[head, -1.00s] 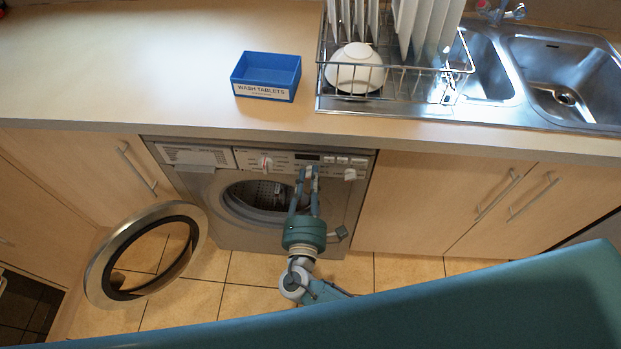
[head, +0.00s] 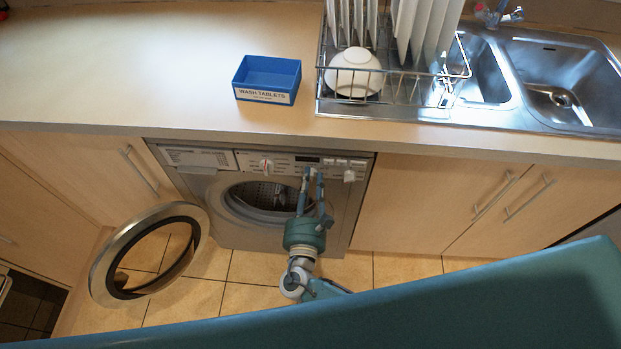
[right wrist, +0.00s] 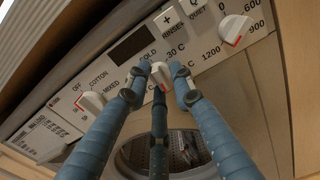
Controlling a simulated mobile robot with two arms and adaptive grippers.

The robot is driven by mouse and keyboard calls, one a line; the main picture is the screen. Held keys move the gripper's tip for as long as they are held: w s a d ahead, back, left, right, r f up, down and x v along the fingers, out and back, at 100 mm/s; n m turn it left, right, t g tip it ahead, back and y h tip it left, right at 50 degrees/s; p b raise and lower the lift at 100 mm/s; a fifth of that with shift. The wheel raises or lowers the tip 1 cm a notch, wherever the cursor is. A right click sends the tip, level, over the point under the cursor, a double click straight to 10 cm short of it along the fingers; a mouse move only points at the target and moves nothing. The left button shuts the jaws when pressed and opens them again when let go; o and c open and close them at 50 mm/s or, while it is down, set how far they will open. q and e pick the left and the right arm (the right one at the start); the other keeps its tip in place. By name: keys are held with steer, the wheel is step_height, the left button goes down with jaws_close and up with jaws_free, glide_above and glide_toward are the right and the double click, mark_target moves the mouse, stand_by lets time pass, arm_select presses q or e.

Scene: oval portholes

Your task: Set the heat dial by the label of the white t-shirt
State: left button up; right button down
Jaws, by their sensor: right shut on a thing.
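The heat dial (right wrist: 161,71) is a white knob in the middle of the washing machine's panel, with COLD, 30 C and another partly hidden C mark around it. My right gripper (head: 312,174) is shut on this dial, with its blue fingers around it; the gripper also fills the middle of the right wrist view (right wrist: 165,82). The fingers cover part of the dial's scale, and I cannot tell which mark the dial points at. The washing machine (head: 225,232) has its round door (head: 101,270) swung open to the left. I see no white t-shirt or label. My left gripper is out of view.
A programme dial (right wrist: 91,103) sits left of the heat dial and a spin dial (right wrist: 234,29) right of it. A blue wash tablets box (head: 266,94) stands on the counter (head: 120,70). A dish rack (head: 395,98) and sink (head: 560,85) are at right.

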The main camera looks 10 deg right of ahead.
steer(key=n+p, duration=0.1)
steer(key=n, duration=0.2)
steer(key=n+p, duration=0.1)
steer(key=n, duration=0.2)
steer(key=shift+s+f+n, duration=0.15)
steer(key=shift+n, duration=0.15)
steer(key=n+p, duration=0.1)
steer(key=n, duration=0.2)
steer(key=shift+f+n+p, duration=0.1)
steer(key=shift+n+p, duration=0.6)
steer(key=shift+n, duration=1)
steer(key=c, duration=1.5)
jaws_free()
steer(key=shift+d, duration=0.1)
steer(key=v, duration=1.2)
